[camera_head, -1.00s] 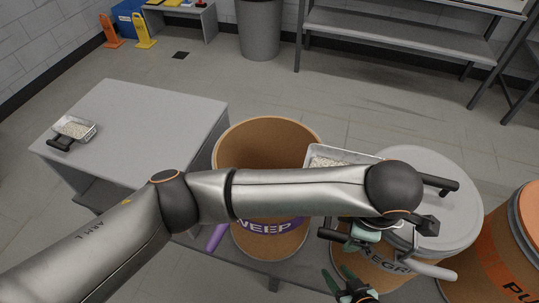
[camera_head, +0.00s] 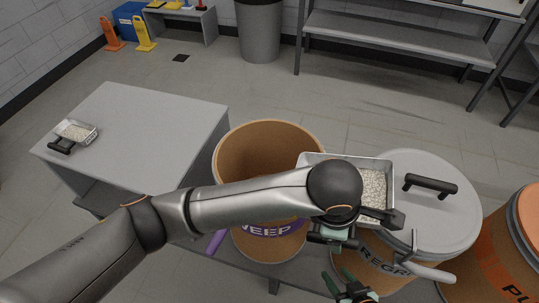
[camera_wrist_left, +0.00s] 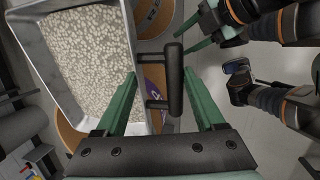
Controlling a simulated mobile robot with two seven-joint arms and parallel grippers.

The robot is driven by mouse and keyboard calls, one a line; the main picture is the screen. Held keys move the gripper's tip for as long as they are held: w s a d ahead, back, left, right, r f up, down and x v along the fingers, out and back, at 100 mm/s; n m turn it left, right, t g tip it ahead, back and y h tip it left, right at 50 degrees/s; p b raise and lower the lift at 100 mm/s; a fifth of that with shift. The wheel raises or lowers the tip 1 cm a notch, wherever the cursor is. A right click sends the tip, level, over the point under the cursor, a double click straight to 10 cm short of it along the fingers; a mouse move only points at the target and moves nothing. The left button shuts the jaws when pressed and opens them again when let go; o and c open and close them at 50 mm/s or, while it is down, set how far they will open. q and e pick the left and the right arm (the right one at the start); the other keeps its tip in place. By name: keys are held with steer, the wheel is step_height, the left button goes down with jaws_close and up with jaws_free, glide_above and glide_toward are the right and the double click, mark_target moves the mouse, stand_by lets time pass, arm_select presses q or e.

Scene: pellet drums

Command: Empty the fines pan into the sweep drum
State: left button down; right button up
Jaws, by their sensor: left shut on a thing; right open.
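My left gripper (camera_head: 335,239) is shut on the black handle (camera_wrist_left: 174,80) of a metal pan. This pan (camera_head: 390,160) is full of pale pellets, seen also in the left wrist view (camera_wrist_left: 85,58), and looks about level. My left wrist hides part of it in the head view. It is above the gap between the sweep drum (camera_head: 268,243) and the grey-lidded drum, overlapping the sweep drum's right rim. The sweep drum is open and brown with a purple label, partly behind my left arm. My right gripper (camera_head: 345,284) is open and empty, low in front of the drums.
A second small pellet pan (camera_head: 76,131) sits on the grey table (camera_head: 150,120) at left. The drum marked REGR has a grey lid (camera_head: 445,220) with a black handle. An orange drum (camera_head: 500,265) stands at far right. Floor behind the drums is clear.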

arm_select(q)
steer(key=a+r+h, duration=0.1)
steer(key=a, duration=0.1)
steer(key=w+a+r+h+p, duration=0.1)
steer(key=a+r+h, duration=0.1)
steer(key=shift+w+a+r+g, duration=0.15)
steer(key=shift+r+g, duration=0.1)
steer(key=shift+g, duration=0.15)
steer(key=a+h, duration=0.1)
steer(key=a+r+h, duration=0.1)
steer(key=w+a+b, duration=0.1)
steer(key=shift+r+n+g+h, duration=0.15)
steer(key=shift+n+g+h, duration=0.15)
steer(key=shift+n+h, duration=0.1)
steer(key=shift+w+a+h+b, duration=0.15)
steer(key=shift+a+h+b, duration=0.25)
steer(key=shift+a, duration=0.05)
steer(key=shift+w+a+r+g+h+b, duration=0.2)
steer(key=shift+a+r+h+b, duration=0.15)
steer(key=shift+a+h, duration=0.3)
steer(key=shift+w+a+r+g+h+b, duration=0.1)
steer(key=shift+a+r+g+h+b, duration=0.15)
steer(key=shift+a+r+h, duration=0.4)
stand_by(0.9)
